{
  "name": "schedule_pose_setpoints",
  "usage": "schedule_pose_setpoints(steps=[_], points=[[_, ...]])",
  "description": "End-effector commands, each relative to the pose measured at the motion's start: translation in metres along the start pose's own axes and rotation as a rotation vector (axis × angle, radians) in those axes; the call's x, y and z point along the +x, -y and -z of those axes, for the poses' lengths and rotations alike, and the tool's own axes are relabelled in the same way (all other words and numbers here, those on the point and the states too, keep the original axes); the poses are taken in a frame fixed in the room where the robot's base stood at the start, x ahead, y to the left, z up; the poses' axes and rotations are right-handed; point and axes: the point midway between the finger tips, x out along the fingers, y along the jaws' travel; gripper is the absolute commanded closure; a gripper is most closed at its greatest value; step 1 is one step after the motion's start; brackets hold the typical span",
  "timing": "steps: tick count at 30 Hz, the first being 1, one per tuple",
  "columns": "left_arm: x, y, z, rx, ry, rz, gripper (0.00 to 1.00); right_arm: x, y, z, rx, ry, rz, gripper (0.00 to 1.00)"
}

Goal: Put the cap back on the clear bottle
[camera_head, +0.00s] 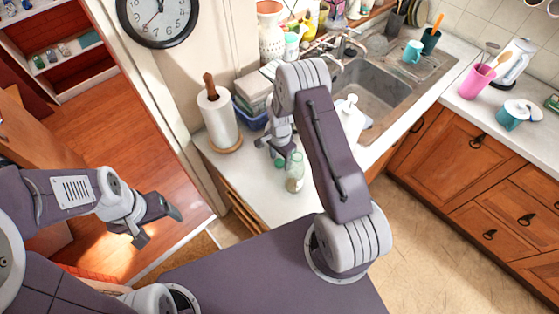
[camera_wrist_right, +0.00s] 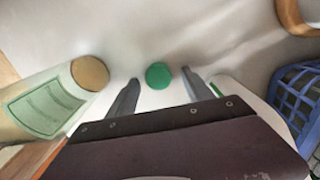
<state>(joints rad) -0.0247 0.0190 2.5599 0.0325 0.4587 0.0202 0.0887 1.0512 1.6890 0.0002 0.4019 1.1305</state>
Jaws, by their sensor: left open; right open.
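The clear bottle (camera_head: 294,172) stands on the white counter near its front edge, with a pale green tint. In the right wrist view a bottle with a pale green label (camera_wrist_right: 45,105) and a round tan end lies at the left, outside the fingers. A small round green cap (camera_wrist_right: 158,76) is on the counter, between the fingertip lines of my right gripper (camera_wrist_right: 160,80). The fingers are apart and do not visibly touch it. The head view shows the right gripper (camera_head: 274,146) low over the counter, partly hidden by my arm. My left gripper (camera_head: 160,222) is open and empty, over the floor.
A paper towel roll (camera_head: 220,120) on a wooden stand and a blue basket (camera_wrist_right: 293,95) are close to the right gripper. A white dispenser (camera_head: 350,118) stands by the sink (camera_head: 375,90). A green-edged item shows partly behind the right finger.

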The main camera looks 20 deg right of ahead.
Motion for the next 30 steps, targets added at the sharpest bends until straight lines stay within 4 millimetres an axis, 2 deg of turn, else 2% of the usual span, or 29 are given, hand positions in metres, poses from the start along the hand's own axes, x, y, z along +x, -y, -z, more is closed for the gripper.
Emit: schedule_pose_setpoints(steps=[10,11,17,30], points=[[-0.0001,0.0000,-0.0001,0.000,0.000,0.000,0.20,0.0029,0.0001,0.0002,0.000,0.000,0.001,0.40],[-0.0001,0.0000,-0.0001,0.000,0.000,0.000,0.20,0.0029,0.0001,0.0002,0.000,0.000,0.001,0.43],[-0.0001,0.0000,-0.0001,0.000,0.000,0.000,0.20,0.0027,0.0001,0.0002,0.000,0.000,0.001,0.99],[0.0008,0.0000,-0.0002,0.000,0.000,0.000,0.20,0.0007,0.0005,0.0004,0.000,-0.001,0.002,1.00]])
